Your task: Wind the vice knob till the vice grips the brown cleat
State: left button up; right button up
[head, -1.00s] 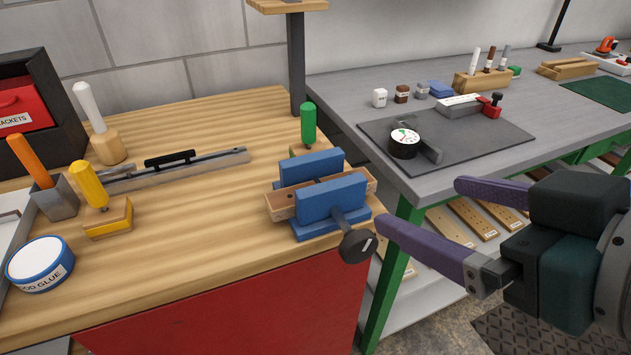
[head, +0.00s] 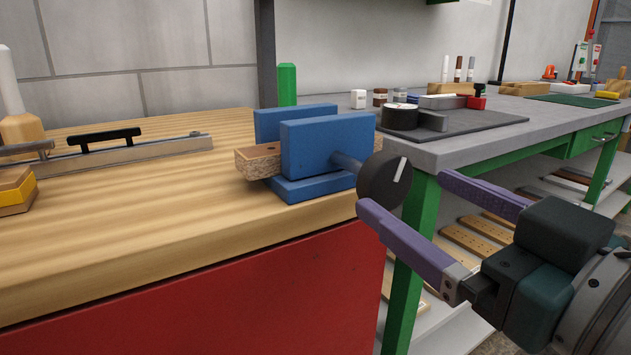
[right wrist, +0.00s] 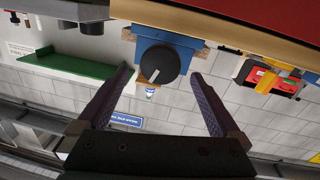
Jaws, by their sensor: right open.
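The blue vice (head: 325,145) stands at the right end of the wooden bench. The brown cleat (head: 258,162) lies between its two jaws, with its left end sticking out; whether the jaws touch it I cannot tell. The dark round vice knob (head: 384,180), with a white mark, sits on a shaft at the vice's front and overhangs the bench edge. My right gripper (head: 404,192) is open, its purple fingers close in front of the knob. In the right wrist view the knob (right wrist: 158,65) appears between the fingertips, touching neither visibly. My left gripper is not in view.
A metal rail with a black handle (head: 104,138) and a yellow-and-wood block (head: 15,190) lie on the bench's left. A green handle (head: 287,85) stands behind the vice. A grey table (head: 465,147) with a dark mat stands to the right.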

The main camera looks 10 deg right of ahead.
aim_at(369, 169)
jog(key=b+x, duration=0.1)
jog(key=x, duration=0.7)
jog(key=shift+w, duration=0.1)
jog(key=c, duration=1.3)
